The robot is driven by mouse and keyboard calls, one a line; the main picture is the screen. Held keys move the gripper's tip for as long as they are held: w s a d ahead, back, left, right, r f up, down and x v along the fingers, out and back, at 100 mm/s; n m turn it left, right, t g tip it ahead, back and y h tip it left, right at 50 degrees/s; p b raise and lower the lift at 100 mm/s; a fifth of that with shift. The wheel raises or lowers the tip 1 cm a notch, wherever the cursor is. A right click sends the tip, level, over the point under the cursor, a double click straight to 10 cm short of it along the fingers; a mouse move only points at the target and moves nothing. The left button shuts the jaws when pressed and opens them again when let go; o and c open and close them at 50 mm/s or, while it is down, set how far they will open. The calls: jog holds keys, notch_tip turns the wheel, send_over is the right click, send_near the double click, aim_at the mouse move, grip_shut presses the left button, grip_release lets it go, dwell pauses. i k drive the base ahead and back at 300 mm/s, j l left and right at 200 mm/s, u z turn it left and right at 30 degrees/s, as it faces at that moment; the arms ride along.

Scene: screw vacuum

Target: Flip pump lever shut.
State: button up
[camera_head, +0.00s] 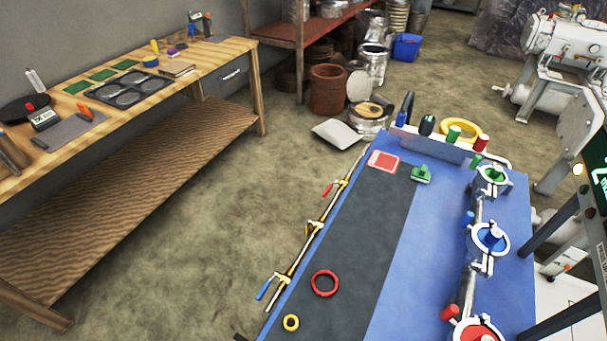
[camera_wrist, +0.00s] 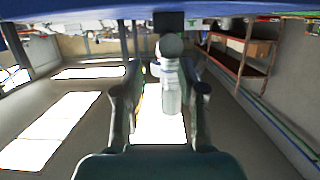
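A metal pipe line with ring-shaped fittings runs along the right of the blue bench (camera_head: 400,310): a green-centred fitting (camera_head: 492,176), a blue-centred one (camera_head: 490,238) and a red-centred one (camera_head: 478,333). Small coloured handles stand beside them: green (camera_head: 477,160), blue (camera_head: 468,217) and red (camera_head: 449,312). I cannot tell which part is the pump lever. My gripper (camera_wrist: 162,95) shows only in the wrist view, its fingers spread apart. A grey cylinder with a rounded top (camera_wrist: 171,92) appears between them, with gaps on both sides. I cannot tell its distance or whether it is the lever.
Rods with coloured handles line the bench's left edge. A white machine (camera_head: 567,42) stands behind right. Floor is clear between bench and wooden table (camera_head: 215,52).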

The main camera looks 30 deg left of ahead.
aim_at(329, 188)
jog(key=j+z, duration=0.1)
jog(key=j, duration=0.55)
jog(key=j+z, duration=0.15)
jog(key=j, duration=0.5)
jog(key=k+j+z, duration=0.1)
jog(key=j, duration=0.55)
jog(key=k+j+z, duration=0.15)
jog(key=j, duration=0.45)
jog(key=i+j, duration=0.1)
jog(key=j, duration=0.45)
jog(key=i+j, duration=0.1)
jog(key=j, duration=0.5)
